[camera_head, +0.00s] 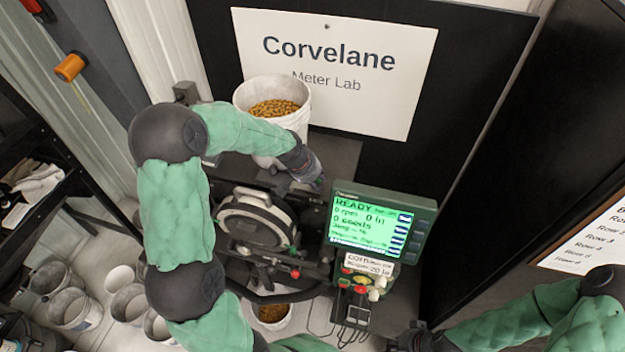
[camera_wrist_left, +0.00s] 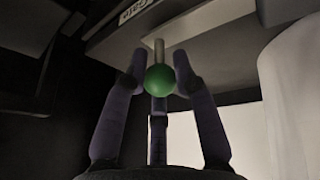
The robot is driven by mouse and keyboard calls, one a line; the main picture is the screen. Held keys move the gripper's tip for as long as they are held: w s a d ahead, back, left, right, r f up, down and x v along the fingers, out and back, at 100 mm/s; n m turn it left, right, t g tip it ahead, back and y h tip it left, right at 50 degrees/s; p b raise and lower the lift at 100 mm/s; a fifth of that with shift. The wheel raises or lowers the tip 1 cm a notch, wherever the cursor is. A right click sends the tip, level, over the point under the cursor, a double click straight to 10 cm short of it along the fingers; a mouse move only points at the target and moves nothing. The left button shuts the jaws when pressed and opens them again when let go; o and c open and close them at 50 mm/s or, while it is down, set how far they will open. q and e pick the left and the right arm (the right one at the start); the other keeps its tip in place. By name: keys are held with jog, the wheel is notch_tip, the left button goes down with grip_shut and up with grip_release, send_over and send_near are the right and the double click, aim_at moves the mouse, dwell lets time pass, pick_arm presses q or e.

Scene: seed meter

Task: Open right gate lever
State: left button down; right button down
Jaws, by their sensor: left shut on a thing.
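A green ball knob (camera_wrist_left: 160,80) on a short pale shaft (camera_wrist_left: 159,48) shows in the left wrist view, under a grey housing. The fingers of my left gripper (camera_head: 312,178) are around the knob, shut on it. In the head view this gripper is behind the round seed meter (camera_head: 254,222), below the white bucket, and its knob is hidden there. My right gripper (camera_head: 412,338) is at the bottom edge of the head view, partly cut off. I cannot tell whether it is open or shut.
A white bucket of seeds (camera_head: 300,122) stands above the meter. A green-lit monitor (camera_head: 366,224) reads READY and 0 rpm. A control box with buttons (camera_head: 352,308) is below it. Several pails (camera_head: 80,304) stand on the floor at left, beside a dark shelf (camera_head: 70,182).

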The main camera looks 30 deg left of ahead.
pick_arm(q)
jog(key=shift+a, duration=0.25)
jog(key=c, duration=1.3)
grip_release()
jog(key=shift+s+a, duration=0.1)
jog(key=shift+a, duration=0.2)
jog(key=shift+o, duration=0.2)
jog(key=shift+a, duration=0.15)
jog(key=shift+d, duration=0.3)
pick_arm(e)
jog(key=shift+s+a, duration=0.1)
jog(key=shift+a, duration=0.25)
pick_arm(q)
jog(key=shift+a, duration=0.15)
pick_arm(e)
jog(key=shift+r, duration=0.1)
pick_arm(q)
jog(key=shift+s+r, duration=0.15)
jog(key=shift+r, duration=0.4)
jog(key=v, duration=1)
jog(key=shift+s+r, duration=0.25)
jog(key=shift+r, duration=0.05)
jog(key=shift+a, duration=0.15)
